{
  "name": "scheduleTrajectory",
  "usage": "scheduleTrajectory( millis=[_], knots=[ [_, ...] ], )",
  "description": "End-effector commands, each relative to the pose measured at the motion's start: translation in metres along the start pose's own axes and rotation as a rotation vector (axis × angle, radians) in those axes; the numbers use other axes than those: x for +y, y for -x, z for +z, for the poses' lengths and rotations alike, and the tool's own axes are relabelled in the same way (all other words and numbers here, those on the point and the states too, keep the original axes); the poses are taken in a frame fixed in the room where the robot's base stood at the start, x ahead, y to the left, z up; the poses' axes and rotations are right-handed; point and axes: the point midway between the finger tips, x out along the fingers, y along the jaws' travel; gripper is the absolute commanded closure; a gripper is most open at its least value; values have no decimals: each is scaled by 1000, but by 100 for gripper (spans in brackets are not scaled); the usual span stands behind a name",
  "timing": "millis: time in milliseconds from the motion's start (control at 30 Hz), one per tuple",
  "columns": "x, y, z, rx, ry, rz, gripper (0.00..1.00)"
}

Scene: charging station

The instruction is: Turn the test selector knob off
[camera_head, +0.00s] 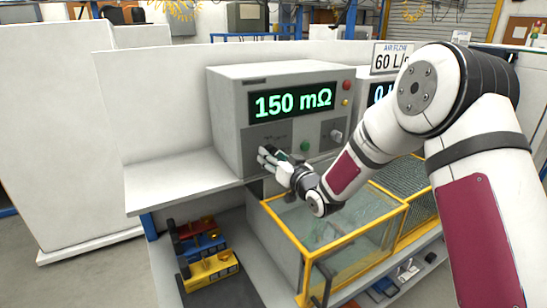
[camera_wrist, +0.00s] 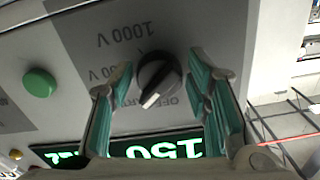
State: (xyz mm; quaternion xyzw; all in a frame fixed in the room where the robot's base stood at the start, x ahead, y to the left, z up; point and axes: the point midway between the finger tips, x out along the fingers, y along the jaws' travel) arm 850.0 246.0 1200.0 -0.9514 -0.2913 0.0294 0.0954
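The selector knob (camera_wrist: 158,80) is dark and round with a raised grip bar, on the grey panel of the tester. Its pale mark shows at the lower left in the wrist view. Upside-down labels around it include "1000 V" and one starting with "OFF", partly covered. My gripper (camera_wrist: 162,72) is open, with one teal-padded finger either side of the knob and visible gaps to it. In the head view my gripper (camera_head: 268,157) is at the lower left of the tester's front (camera_head: 240,130) and hides this knob.
A green button (camera_wrist: 40,82) is beside the knob. The lit display (camera_head: 293,103) reads 150 mΩ. Another knob (camera_head: 336,135) and a red button (camera_head: 347,85) are farther right. A yellow-framed clear enclosure (camera_head: 345,235) stands under my arm. The left shelf (camera_head: 175,180) is bare.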

Motion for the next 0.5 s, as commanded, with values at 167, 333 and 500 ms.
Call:
scheduleTrajectory(
  millis=[167, 333, 500],
  knots=[
    [0, 0, 0, 0, 0, 0, 91],
    [0, 0, 0, 0, 7, 0, 91],
    [0, 0, 0, 0, 52, 0, 91]
  ],
)
